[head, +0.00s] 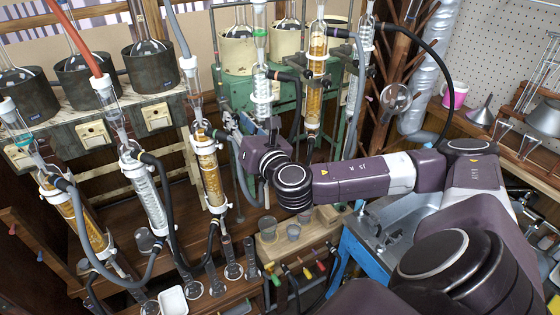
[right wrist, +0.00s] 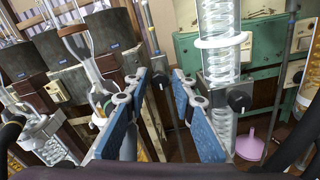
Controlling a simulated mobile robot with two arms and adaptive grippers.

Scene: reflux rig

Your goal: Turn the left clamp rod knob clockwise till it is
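My right gripper (head: 240,130) is in front of the green rack, left of a clear coil condenser (head: 263,90). In the right wrist view its two blue-padded fingers (right wrist: 157,84) are apart, with nothing held between them. A black round knob (right wrist: 240,101) with a pale mark shows just right of the fingers, by the condenser, not touched. A second dark knob (right wrist: 298,77) sits farther right by a grey upright rod (right wrist: 285,70). I cannot tell for sure which is the left clamp rod knob. My left gripper is not in view.
Glass condensers with amber filling (head: 210,170) and hoses stand close on the left. Dark heating mantles (head: 150,65) line the shelf behind. A pink funnel (right wrist: 250,147) is low on the right in the wrist view.

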